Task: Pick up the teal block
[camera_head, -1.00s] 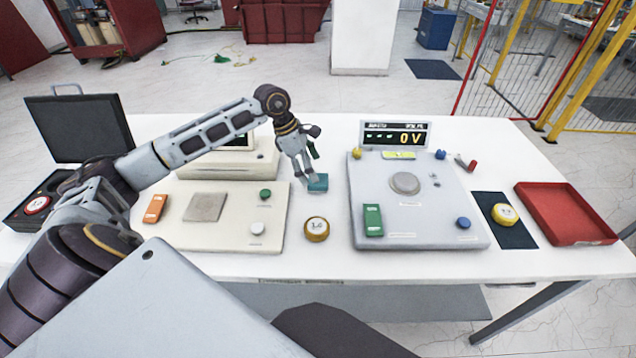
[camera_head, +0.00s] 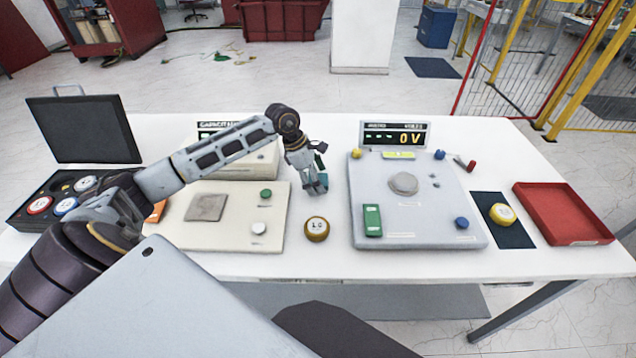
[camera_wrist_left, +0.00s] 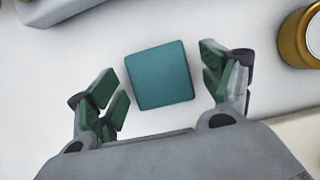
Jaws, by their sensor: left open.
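The teal block (camera_wrist_left: 159,75) lies on the white table, seen from above between the spread fingers of my left gripper (camera_wrist_left: 168,88) in the left wrist view. The fingers have green pads and stand apart from the block on both sides. In the head view my left gripper (camera_head: 318,186) points down at the table between the two instrument panels. There it hides most of the block, of which only a small teal part (camera_head: 323,180) shows. My right gripper is not in view.
A gold-rimmed round weight (camera_head: 316,229) stands just in front of my left gripper. The grey panel (camera_head: 410,215) with its display is close on the right, the beige panel (camera_head: 225,240) on the left. A red tray (camera_head: 565,214) lies far right.

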